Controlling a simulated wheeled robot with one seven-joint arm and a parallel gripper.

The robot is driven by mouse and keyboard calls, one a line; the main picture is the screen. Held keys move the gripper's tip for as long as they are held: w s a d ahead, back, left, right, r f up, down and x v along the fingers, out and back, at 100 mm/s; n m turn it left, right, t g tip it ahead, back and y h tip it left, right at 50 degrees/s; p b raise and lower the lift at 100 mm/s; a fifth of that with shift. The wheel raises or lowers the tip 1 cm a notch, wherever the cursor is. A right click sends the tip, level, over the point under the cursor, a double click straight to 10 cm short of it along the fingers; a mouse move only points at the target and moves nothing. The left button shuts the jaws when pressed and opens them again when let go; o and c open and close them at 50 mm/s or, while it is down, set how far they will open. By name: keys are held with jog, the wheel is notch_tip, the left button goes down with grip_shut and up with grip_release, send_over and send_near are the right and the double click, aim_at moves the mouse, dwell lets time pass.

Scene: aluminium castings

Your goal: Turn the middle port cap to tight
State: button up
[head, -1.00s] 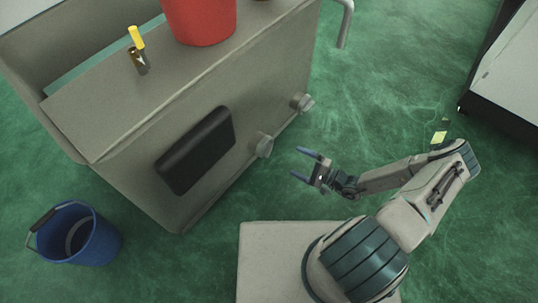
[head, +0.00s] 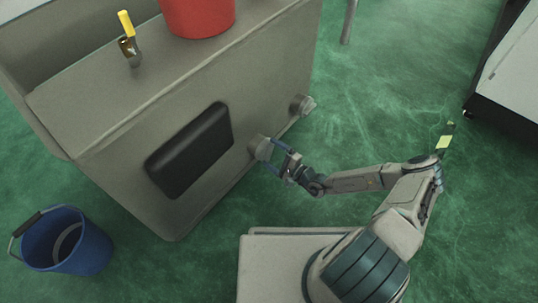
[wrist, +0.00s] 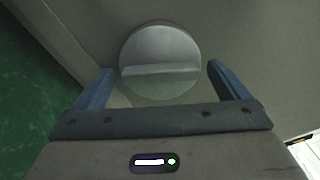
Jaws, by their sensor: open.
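Two round grey port caps stand out from the side of the grey casting (head: 130,165) in the head view. The nearer cap (head: 259,148) is right of a black pad, and the farther cap (head: 302,104) is toward the far end. Only two caps show, so I cannot tell their order for sure. My gripper (head: 270,153) is open at the nearer cap. In the wrist view this cap (wrist: 160,48) is a disc with a raised bar, lying nearly level across the picture. The fingers are on either side of it, with no clear contact.
A black pad (head: 190,150) sticks out left of the nearer cap. A red bucket (head: 200,15) and a yellow-handled tool (head: 127,35) stand on top of the casting. A blue bucket (head: 70,243) is on the green floor. A dark-based cabinet (head: 505,80) stands at the right.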

jog(key=shift+x, duration=0.95)
jog(key=c, duration=0.7)
